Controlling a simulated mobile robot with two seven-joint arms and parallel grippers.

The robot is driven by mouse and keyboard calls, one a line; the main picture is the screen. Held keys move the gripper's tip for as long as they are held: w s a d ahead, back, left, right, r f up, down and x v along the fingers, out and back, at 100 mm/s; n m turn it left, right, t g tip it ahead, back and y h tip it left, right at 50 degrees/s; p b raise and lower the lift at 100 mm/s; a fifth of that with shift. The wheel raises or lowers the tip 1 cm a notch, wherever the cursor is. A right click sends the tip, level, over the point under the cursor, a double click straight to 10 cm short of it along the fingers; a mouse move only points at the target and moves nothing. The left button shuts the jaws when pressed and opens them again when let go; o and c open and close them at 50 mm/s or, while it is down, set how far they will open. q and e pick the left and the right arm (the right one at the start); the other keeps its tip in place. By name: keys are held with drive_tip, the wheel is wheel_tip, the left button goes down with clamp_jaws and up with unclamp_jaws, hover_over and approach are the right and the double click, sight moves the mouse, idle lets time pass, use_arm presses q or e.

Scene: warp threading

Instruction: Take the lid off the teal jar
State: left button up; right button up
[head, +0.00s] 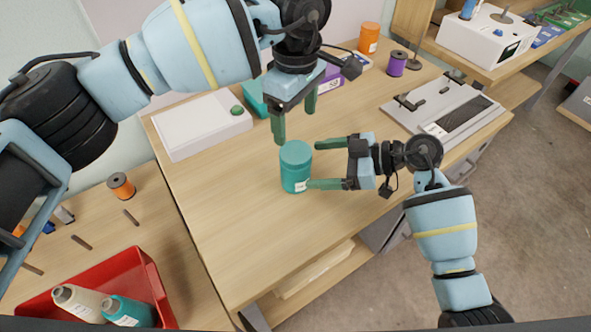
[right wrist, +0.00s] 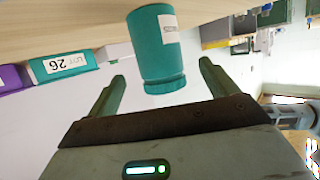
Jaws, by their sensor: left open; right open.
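The teal jar (head: 295,172) stands upright on the wooden table, with its teal lid (head: 295,150) on top and a white label on its side. In the right wrist view the jar (right wrist: 158,50) appears upside down, its lid (right wrist: 165,86) at the lower end, between the two finger lines. My left gripper (head: 295,120) is open above the jar, pointing down, with its green fingers just over the lid. My right gripper (head: 315,163) is open at the jar's right side, one finger behind it and one in front. I cannot tell if any finger touches it.
A white box with a green button (head: 205,125) stands behind left. A grey device (head: 445,108), a purple spool (head: 397,63) and an orange jar (head: 369,38) are at the back right. A red bin (head: 150,275) with bottles is at lower left. The front table area is clear.

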sight(296, 165)
drive_tip(key=shift+x, duration=3.2)
drive_tip(key=shift+w, duration=0.1)
drive_tip(key=c, duration=1.5)
use_arm(q)
drive_tip(key=shift+c, duration=1)
use_arm(e)
drive_tip(key=shift+c, duration=0.9)
clamp_jaws()
use_arm(q)
drive_tip(key=m, duration=0.4)
drive_tip(key=shift+m, duration=0.4)
drive_tip(key=m, duration=1.7)
drive_tip(key=shift+m, duration=0.3)
